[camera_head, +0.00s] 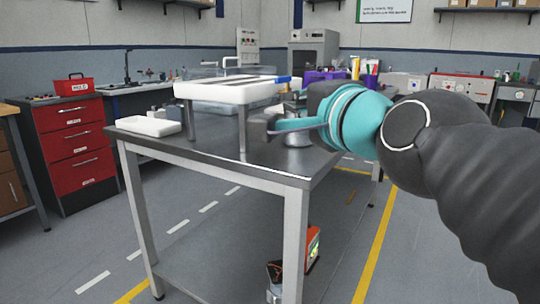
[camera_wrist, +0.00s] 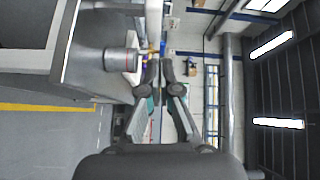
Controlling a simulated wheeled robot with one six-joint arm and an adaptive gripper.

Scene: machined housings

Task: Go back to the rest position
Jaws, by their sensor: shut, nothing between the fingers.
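My gripper (camera_head: 262,127) reaches in from the right in the camera_head view, above the near right part of the grey worktable (camera_head: 235,160). In the camera_wrist view its two fingers (camera_wrist: 161,68) meet at the tips with nothing between them. A round metal housing (camera_head: 298,139) stands on the table behind the gripper, partly hidden by it. A metal cylinder, seen sideways, also shows on the table in the camera_wrist view (camera_wrist: 119,61), apart from the fingers.
A raised white tray (camera_head: 225,93) on legs stands close by my gripper, with a blue item (camera_head: 283,79) on its edge. A red drawer cabinet (camera_head: 75,150) stands further left. Open floor lies right of the table.

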